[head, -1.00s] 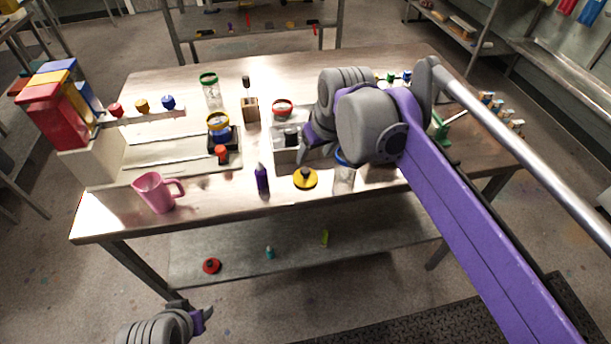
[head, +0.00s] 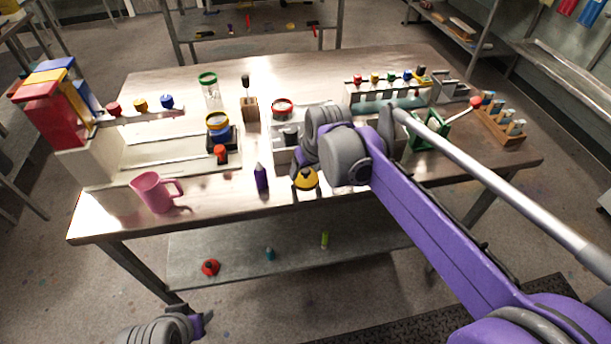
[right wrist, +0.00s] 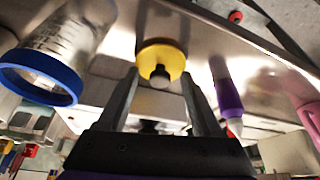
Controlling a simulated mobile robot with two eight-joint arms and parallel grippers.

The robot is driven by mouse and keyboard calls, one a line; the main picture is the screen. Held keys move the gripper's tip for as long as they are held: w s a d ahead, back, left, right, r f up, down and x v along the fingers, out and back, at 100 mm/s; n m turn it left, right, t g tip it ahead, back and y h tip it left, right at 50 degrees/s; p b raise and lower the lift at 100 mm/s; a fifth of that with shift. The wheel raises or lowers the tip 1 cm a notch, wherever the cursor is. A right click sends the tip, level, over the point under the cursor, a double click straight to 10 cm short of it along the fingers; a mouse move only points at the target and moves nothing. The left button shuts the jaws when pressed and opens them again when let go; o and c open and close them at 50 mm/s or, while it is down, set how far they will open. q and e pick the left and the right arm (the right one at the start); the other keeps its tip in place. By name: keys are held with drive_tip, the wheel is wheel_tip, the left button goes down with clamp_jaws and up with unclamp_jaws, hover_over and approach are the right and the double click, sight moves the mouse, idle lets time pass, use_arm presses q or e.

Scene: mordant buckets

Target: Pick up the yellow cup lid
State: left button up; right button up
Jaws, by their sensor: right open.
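The yellow cup lid (head: 306,181) is a flat yellow disc with a dark knob. It lies on the table near the front edge. My right gripper (head: 300,165) is over it in the head view and partly covers it. In the right wrist view the lid (right wrist: 161,58) sits just beyond and between the tips of my open right gripper (right wrist: 160,76), with no clear contact. My left gripper (head: 201,321) is low at the bottom left, away from the table; its jaw opening is unclear.
A purple bottle (head: 261,178) stands just left of the lid. A clear cup with a blue rim (right wrist: 45,75) is close on the lid's other side. A pink jug (head: 153,192) stands at the front left. A grey bin (head: 283,155) is behind the lid.

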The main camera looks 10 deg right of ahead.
clamp_jaws()
drive_tip(key=shift+r, duration=0.15)
